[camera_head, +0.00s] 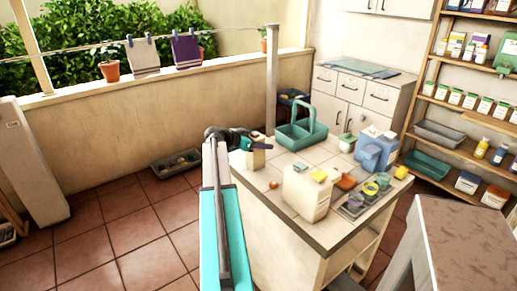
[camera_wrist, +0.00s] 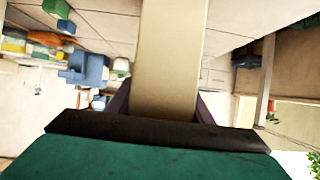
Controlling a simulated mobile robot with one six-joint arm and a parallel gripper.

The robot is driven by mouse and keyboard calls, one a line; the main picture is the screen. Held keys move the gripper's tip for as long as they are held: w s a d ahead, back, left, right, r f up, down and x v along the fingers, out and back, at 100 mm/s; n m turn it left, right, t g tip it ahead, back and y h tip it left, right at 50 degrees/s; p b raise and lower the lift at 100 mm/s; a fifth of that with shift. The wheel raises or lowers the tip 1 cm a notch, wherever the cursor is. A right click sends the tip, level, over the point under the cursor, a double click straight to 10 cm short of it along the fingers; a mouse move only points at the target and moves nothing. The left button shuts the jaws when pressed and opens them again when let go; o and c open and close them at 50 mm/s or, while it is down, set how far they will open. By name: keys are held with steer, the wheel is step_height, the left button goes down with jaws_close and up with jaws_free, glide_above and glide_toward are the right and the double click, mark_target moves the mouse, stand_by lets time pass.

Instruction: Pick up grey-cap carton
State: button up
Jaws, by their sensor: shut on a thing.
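My gripper (camera_head: 258,143) is at the far left corner of the tiled counter (camera_head: 285,163). It is shut on a cream carton (camera_head: 255,159), presumably the grey-cap carton. In the wrist view the carton (camera_wrist: 169,60) stands out from between the two dark fingers (camera_wrist: 162,108) as a long beige block. Its cap cannot be made out in either view. In the head view the carton's lower part is at or just above the counter top; I cannot tell whether it touches.
A teal caddy (camera_head: 295,136) stands behind the carton.

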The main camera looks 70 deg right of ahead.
steer(key=shift+r, duration=0.15)
steer(key=s+a+r+b, duration=0.1)
steer(key=s+a+r, duration=0.1)
steer(key=s+a, duration=0.2)
steer(key=s+a+r+b, duration=0.2)
steer(key=s+a, duration=0.1)
steer(key=a, duration=0.7)
steer(key=shift+s+r, duration=0.35)
steer(key=shift+s, duration=0.05)
stand_by(0.3)
stand_by(0.6)
